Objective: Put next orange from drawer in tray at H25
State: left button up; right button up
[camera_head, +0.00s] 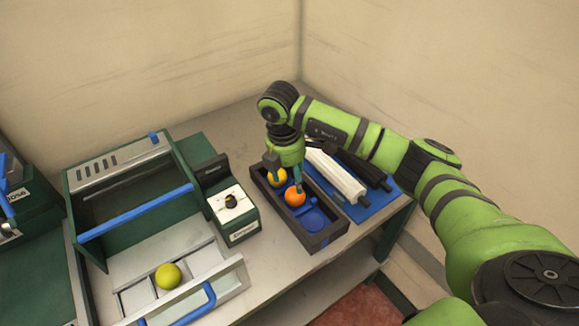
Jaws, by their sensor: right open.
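A dark tray (311,243) with round blue seats stands near the middle of the table. A yellow-orange fruit (277,178) sits in its far part and a deeper orange one (294,197) in its middle. The near blue seat (312,220) is empty. My right gripper (285,175) points down over the far part of the tray, open, with its fingers close to the two fruits; I cannot tell if they touch. A yellow-green fruit (168,276) lies in the open drawer (232,269) at the lower left. My left gripper is not in view.
A green cabinet machine (130,190) with a blue bar stands behind the drawer. A small green device (234,213) with a white top sits left of the tray. White and black rolls (334,174) lie on a blue mat (374,208) at the right. Walls close off the back.

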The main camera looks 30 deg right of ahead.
aim_at(289, 194)
jog(key=shift+a+r+b, duration=0.15)
jog(key=shift+r+b, duration=0.1)
jog(key=shift+r, duration=1)
jog(key=shift+a+r+b, duration=0.15)
jog(key=shift+r+b, duration=0.05)
jog(key=shift+r, duration=1)
